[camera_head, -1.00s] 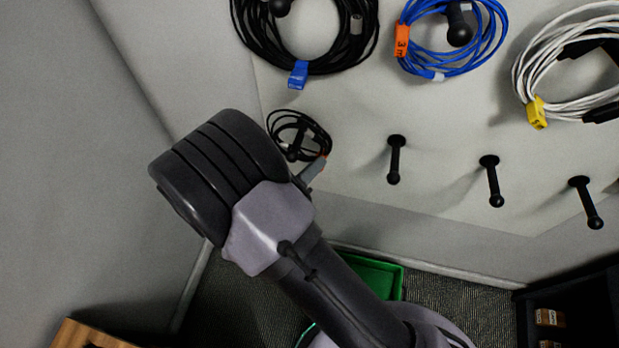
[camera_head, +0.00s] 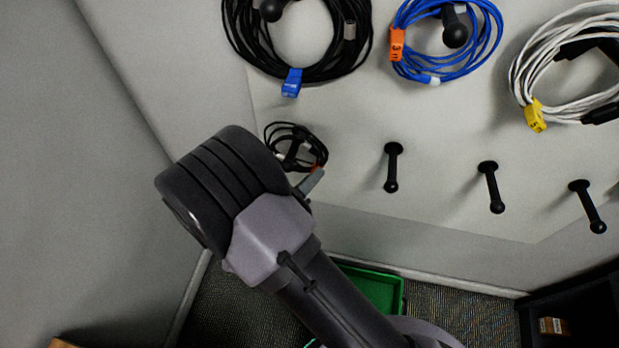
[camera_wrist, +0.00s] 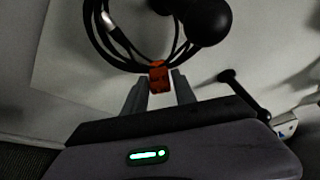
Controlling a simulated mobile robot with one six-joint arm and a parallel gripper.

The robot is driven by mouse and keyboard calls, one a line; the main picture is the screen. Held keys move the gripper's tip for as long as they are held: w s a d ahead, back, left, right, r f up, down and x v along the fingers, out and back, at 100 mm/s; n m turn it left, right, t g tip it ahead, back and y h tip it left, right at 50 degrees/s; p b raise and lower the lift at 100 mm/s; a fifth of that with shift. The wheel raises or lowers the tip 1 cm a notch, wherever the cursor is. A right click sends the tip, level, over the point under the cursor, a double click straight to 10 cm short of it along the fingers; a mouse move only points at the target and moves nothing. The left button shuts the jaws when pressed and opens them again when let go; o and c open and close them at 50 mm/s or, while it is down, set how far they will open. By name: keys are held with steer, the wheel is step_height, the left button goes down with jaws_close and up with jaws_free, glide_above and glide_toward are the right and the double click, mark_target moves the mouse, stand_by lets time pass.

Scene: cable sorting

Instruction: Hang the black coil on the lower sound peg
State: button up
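The black coil (camera_head: 296,147) is small, with an orange tag, at the left of the lower peg row. A dark peg shows within its loop. In the wrist view the coil (camera_wrist: 98,35) passes behind a large black knob (camera_wrist: 207,22), and its orange tag (camera_wrist: 159,77) sits between my fingertips, about filling the gap. My gripper (camera_wrist: 160,88) looks shut on the tag; in the head view my wrist hides most of it. Three lower pegs to the right are bare: the near one (camera_head: 392,168), a middle one (camera_head: 491,187) and a right one (camera_head: 588,207).
Above hang a large black coil with a blue tag (camera_head: 291,83), a blue coil (camera_head: 479,63) with an orange tag, and a white coil (camera_head: 522,65) with a yellow tag. A green tray (camera_head: 381,287) is on the floor. A dark shelf (camera_head: 530,310) stands lower right.

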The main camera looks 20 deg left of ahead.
steer(key=shift+o, duration=1.4)
steer(key=p+v, duration=0.5)
steer(key=v, duration=1.2)
steer(key=w+d+r+m+g+h+b, duration=0.1)
steer(key=w+d+r+m+g+h, duration=0.2)
steer(key=d+m, duration=0.35)
steer(key=w+d+r+m+g, duration=0.1)
steer(key=d+r+m+g, duration=0.4)
steer(key=m, duration=0.3)
steer(key=w+d+r+m+g+h+b, duration=0.1)
steer(key=w+d+r+m+g+h, duration=0.1)
steer(key=d+m+g, duration=0.4)
steer(key=s+d+r+m+t+y, duration=0.1)
steer(key=d+r+m+y, duration=0.2)
steer(key=m, duration=0.6)
steer(key=s+d+r+m+t+y+b, duration=0.1)
steer(key=d+r+m+y, duration=0.3)
steer(key=m, duration=0.6)
steer(key=s+d+r+m+t+y, duration=0.2)
steer(key=s+d+r+m+y, duration=0.1)
steer(key=m, duration=0.7)
steer(key=shift+d+r+t+y+b, duration=0.35)
steer(key=shift+d+r, duration=0.4)
steer(key=shift+r, duration=0.35)
